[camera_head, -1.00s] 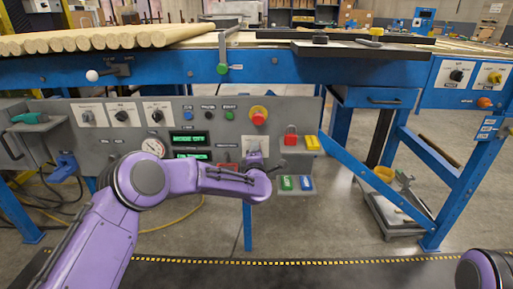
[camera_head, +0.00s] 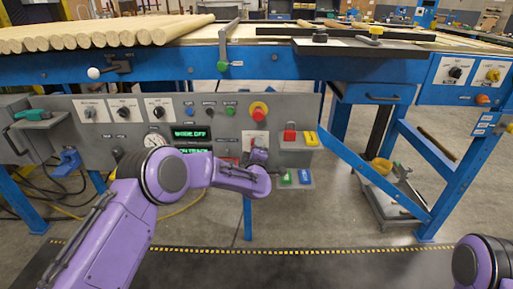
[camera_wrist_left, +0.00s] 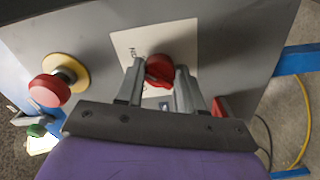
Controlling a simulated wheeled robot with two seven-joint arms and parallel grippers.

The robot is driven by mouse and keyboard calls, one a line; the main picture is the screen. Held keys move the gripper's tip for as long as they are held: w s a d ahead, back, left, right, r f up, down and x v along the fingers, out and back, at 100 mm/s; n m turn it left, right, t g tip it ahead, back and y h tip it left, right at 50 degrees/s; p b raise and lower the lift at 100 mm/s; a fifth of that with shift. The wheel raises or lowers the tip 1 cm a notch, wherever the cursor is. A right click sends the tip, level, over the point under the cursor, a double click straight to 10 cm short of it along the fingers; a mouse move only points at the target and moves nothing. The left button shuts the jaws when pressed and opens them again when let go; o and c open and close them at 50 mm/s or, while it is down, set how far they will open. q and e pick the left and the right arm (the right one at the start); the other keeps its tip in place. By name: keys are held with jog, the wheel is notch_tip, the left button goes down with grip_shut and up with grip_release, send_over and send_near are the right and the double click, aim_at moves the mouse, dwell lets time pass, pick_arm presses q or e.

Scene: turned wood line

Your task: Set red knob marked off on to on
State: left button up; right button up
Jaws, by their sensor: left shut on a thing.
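The red knob (camera_wrist_left: 159,70) sits on a white label plate (camera_wrist_left: 185,40) on the grey panel. It shows between the two fingers of my left gripper (camera_wrist_left: 157,84) in the left wrist view. The gripper is shut on the knob, with a finger on either side. The fingers and gripper body hide part of the plate and most of its lettering. In the head view my purple left arm reaches the panel, and its gripper (camera_head: 258,156) covers the knob; the white plate (camera_head: 255,139) shows above it.
A green display (camera_head: 191,134) is to the left. A blue brace (camera_head: 385,178) slants at right.

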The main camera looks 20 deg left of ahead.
pick_arm(q)
jog(key=o, duration=1)
jog(key=shift+o, duration=0.2)
jog(key=p+v, duration=0.1)
jog(key=v, duration=0.9)
jog(key=shift+s+p, duration=0.3)
jog(key=shift+p, duration=0.05)
jog(key=shift+d, duration=0.1)
